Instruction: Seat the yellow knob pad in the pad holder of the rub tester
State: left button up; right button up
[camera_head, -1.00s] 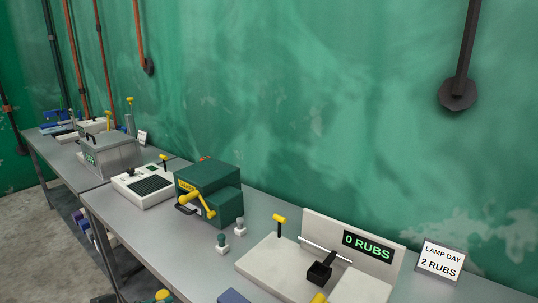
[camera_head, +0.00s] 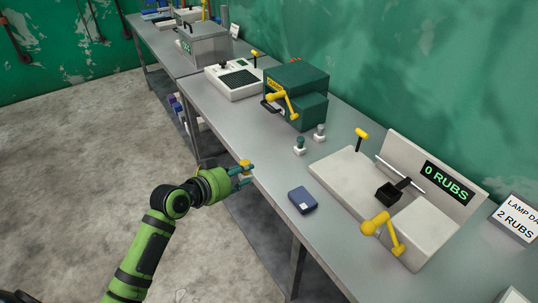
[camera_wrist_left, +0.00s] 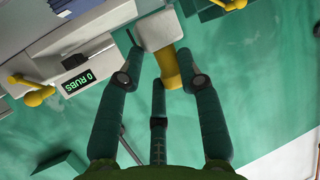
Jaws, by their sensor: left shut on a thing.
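The yellow knob pad has a yellow knob (camera_wrist_left: 168,68) and a white pad block (camera_wrist_left: 158,30). In the wrist view my left gripper (camera_wrist_left: 160,60) is shut on it by the knob, with the block beyond the fingertips. In the head view the left gripper (camera_head: 248,173) holds the pad (camera_head: 244,163) by the table's front edge, to the left of the tester. The rub tester (camera_head: 345,180) is white with a "0 RUBS" display (camera_head: 446,184). Its black pad holder (camera_head: 388,194) hangs on an arm over the base and looks empty. My right gripper is out of view.
Two other knob pads, green (camera_head: 300,147) and grey (camera_head: 320,133), stand behind the tester's left end. A dark blue box (camera_head: 302,201) lies before the tester. A yellow crank (camera_head: 380,224) sticks out at its front. A green machine (camera_head: 297,92) stands farther left.

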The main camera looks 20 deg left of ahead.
pick_arm(q)
jog(key=w+d+n+y+p, duration=0.3)
jog(key=w+d+p, duration=0.2)
jog(key=w, duration=0.6)
jog(key=shift+d+f+t, duration=0.3)
jog(key=shift+d+t, duration=0.1)
jog(key=shift+d, duration=0.85)
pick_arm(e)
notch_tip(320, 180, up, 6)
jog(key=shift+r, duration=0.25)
